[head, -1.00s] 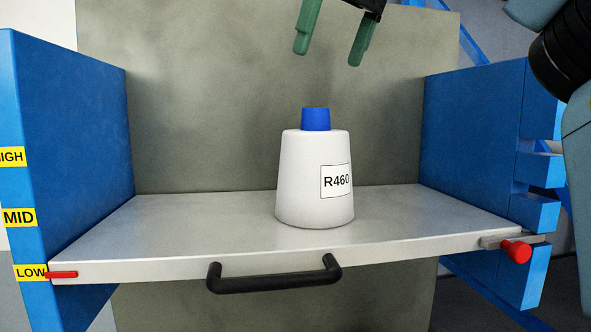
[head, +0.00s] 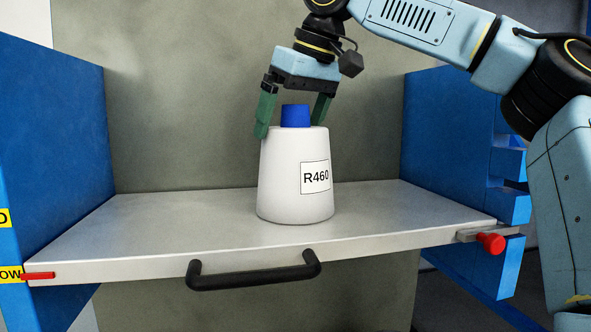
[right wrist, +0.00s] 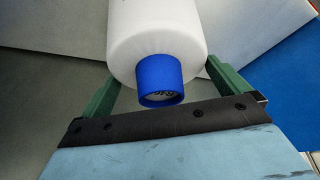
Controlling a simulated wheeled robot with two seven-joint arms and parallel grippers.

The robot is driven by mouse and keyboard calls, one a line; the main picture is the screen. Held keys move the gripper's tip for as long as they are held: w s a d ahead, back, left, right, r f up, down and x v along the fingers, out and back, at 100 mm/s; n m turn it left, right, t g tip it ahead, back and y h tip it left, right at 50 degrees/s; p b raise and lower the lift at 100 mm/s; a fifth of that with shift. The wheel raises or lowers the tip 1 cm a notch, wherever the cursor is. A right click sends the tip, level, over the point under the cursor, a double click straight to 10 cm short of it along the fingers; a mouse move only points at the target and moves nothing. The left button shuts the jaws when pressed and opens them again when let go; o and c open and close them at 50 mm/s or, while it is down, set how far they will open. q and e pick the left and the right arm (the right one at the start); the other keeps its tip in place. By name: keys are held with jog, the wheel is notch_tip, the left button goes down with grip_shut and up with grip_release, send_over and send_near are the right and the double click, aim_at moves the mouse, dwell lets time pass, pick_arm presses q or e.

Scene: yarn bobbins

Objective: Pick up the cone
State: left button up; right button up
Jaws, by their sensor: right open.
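The cone (head: 283,180) is a white yarn bobbin with a blue top (head: 295,116) and a label reading R460. It stands upright on the metal shelf (head: 150,230). My right gripper (head: 290,132) is open above it, pointing down, with its green fingers on either side of the blue top. In the right wrist view the cone (right wrist: 155,30) lies between the two fingers (right wrist: 163,88), with the blue top (right wrist: 159,80) close to the palm. Whether a finger touches the cone is unclear. My left gripper is not in view.
Blue side walls (head: 55,150) stand left and right of the shelf, with a grey panel (head: 180,120) behind. A black handle (head: 254,276) is on the shelf's front edge, and a red knob (head: 491,243) is at its right end. The shelf around the cone is clear.

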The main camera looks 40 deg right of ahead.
jog(key=shift+w+f, duration=0.1)
jog(key=shift+a, duration=0.1)
jog(key=c, duration=1.5)
jog(key=shift+r, duration=0.25)
